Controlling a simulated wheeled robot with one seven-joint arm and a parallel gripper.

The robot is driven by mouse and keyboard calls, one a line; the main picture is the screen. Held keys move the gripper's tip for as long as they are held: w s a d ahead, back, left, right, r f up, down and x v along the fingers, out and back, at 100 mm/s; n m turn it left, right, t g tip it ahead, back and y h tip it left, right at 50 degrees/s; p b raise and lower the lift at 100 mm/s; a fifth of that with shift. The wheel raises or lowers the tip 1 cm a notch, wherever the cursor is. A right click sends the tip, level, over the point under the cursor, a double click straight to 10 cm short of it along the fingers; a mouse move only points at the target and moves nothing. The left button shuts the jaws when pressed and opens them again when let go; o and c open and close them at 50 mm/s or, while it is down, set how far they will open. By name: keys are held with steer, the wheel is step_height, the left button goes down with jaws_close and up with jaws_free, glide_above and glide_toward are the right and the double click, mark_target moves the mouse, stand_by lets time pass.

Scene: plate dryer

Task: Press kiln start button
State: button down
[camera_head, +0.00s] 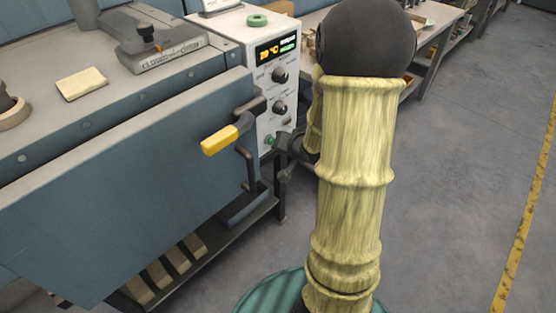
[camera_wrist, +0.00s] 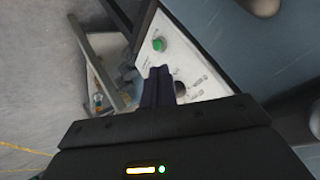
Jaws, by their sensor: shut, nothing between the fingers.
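The kiln's white control panel (camera_head: 268,97) has a lit display and dark knobs. The round green start button (camera_head: 270,141) is low on the panel, and it also shows in the wrist view (camera_wrist: 159,44). My gripper (camera_head: 284,143) is just right of the button in the head view, partly hidden by my arm. In the wrist view my gripper (camera_wrist: 158,72) has its fingers shut together and empty, with the tips pointing at the panel. The button is just beyond the tips there, in plain sight. I cannot tell whether the tips touch the panel.
The blue kiln door (camera_head: 130,180) has a yellow-ended handle (camera_head: 220,140) jutting out left of the button. A black bar handle (camera_head: 248,168) is lower down. A green ring (camera_head: 257,20) lies on the control box. The floor (camera_head: 460,170) at right is clear.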

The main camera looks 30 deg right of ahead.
mark_target(271, 141)
steer(key=d+f+m+t+y+b, duration=0.2)
steer(key=d+f+m+t+b, duration=0.1)
steer(key=f+b, duration=0.2)
steer(key=s+d+f+m+t+y+b, duration=0.1)
steer(key=d+f+m+t+y+b, duration=0.1)
steer(key=f+b, duration=0.4)
steer(key=d+m+t, duration=0.1)
steer(key=d+m, duration=0.1)
steer(key=shift+f+m+t, duration=0.2)
steer(key=shift+m+t, duration=0.1)
steer(key=shift+t, duration=0.1)
steer(key=shift+w, duration=0.1)
steer(key=b+x, duration=0.2)
steer(key=x, duration=1.2)
steer(key=shift+a+b, duration=0.15)
steer(key=shift+b, duration=0.2)
steer(key=shift+r, duration=0.1)
